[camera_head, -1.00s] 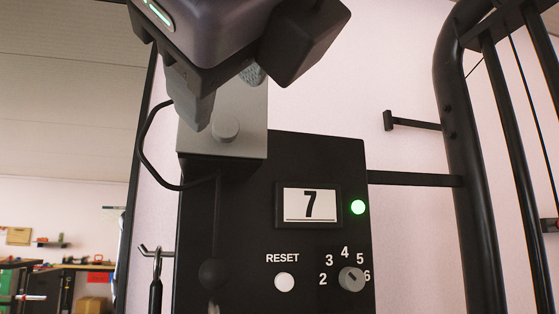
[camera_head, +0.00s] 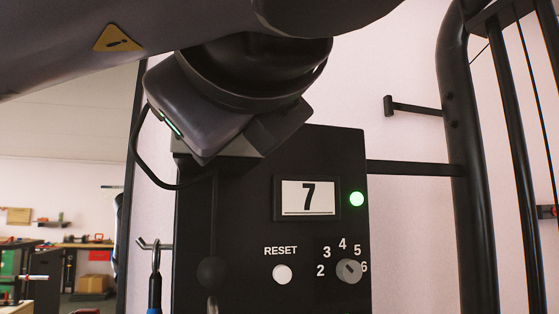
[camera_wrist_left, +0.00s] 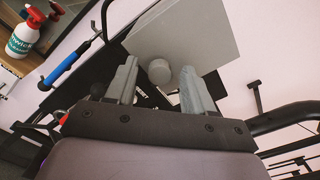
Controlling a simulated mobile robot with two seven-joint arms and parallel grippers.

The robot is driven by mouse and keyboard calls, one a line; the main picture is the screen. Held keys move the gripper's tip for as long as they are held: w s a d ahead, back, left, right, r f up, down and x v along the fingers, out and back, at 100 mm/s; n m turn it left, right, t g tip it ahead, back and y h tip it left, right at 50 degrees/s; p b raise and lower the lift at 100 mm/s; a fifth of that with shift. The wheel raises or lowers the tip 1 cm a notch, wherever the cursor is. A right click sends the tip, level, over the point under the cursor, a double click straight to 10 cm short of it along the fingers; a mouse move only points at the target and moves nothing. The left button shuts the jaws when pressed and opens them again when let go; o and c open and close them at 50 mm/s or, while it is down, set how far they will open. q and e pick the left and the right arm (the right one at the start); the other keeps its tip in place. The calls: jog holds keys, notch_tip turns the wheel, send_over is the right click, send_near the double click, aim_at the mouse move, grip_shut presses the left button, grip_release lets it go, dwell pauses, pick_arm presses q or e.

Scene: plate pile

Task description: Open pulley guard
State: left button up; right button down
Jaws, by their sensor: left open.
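The pulley guard looks to be a light grey cover (camera_wrist_left: 205,40) with a round grey knob (camera_wrist_left: 160,71) on its face. In the head view only a small lower part of the guard (camera_head: 241,148) shows at the top of the black panel (camera_head: 235,215). My left gripper (camera_wrist_left: 159,68) is open, with its two grey fingers on either side of the knob in the wrist view. Whether they touch it I cannot tell. In the head view my left arm and wrist hide the fingers, the knob and most of the guard. My right gripper is not in view.
The panel carries a display (camera_head: 308,198) reading 7, a lit green lamp (camera_head: 357,199), a RESET button (camera_head: 282,274) and a numbered dial (camera_head: 348,271). A blue-handled tool (camera_wrist_left: 66,63) hangs left of the panel. Black frame bars (camera_head: 462,150) stand at right.

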pick_arm(q)
grip_shut()
